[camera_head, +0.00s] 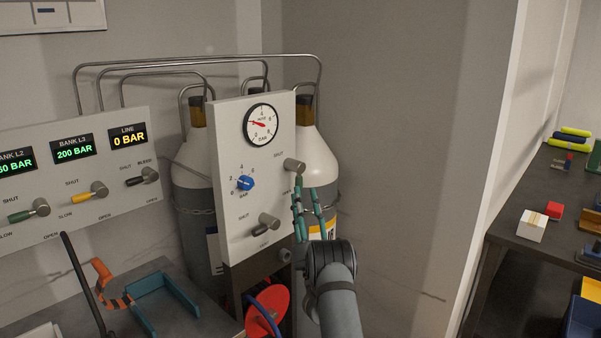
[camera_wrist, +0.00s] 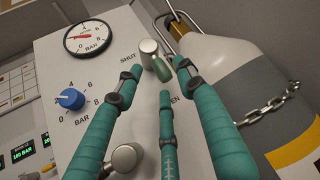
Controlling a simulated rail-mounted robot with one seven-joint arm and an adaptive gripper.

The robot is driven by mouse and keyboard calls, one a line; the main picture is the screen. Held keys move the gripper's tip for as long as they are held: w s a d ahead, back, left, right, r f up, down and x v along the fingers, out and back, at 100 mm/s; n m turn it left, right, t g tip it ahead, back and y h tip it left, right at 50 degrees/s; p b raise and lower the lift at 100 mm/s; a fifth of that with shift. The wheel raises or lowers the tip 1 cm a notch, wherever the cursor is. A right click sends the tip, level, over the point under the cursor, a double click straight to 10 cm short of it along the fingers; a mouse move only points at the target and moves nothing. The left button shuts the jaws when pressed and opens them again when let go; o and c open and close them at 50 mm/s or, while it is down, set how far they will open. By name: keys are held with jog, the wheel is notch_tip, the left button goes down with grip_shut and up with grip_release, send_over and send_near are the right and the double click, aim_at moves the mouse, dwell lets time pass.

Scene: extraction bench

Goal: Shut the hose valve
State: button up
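A grey panel (camera_head: 228,115) carries two lever valves; I cannot read which one is the hose valve. The upper valve (camera_head: 293,166) has a round metal hub and a short green lever, which shows in the wrist view (camera_wrist: 164,71). That lever points down and away from the SHUT label, toward the partly hidden OPEN label. The lower valve (camera_head: 268,220) has a dark lever pointing down-left. My gripper (camera_head: 303,197) has teal fingers spread around the upper valve's green lever, with gaps visible in the wrist view (camera_wrist: 158,68). The fingers partly cover the OPEN label.
A gauge (camera_head: 262,124) and blue knob (camera_head: 245,183) sit on the same panel. Gas cylinders (camera_head: 316,155), chained, stand behind it. A left panel (camera_head: 85,195) has several levers and displays; LINE reads 0 BAR. A red disc (camera_head: 268,310) is below. A side bench (camera_head: 500,210) stands right.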

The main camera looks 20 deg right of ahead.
jog(key=shift+w+r+p, duration=0.4)
jog(key=shift+r+p, duration=0.45)
jog(key=shift+p, duration=0.35)
jog(key=shift+w+d+r+p, duration=0.15)
jog(key=shift+w+r+p, duration=0.15)
jog(key=shift+w+p, duration=0.55)
jog(key=shift+s, duration=0.15)
jog(key=shift+c, duration=0.8)
jog(key=shift+d, duration=0.1)
jog(key=c, duration=0.7)
grip_shut()
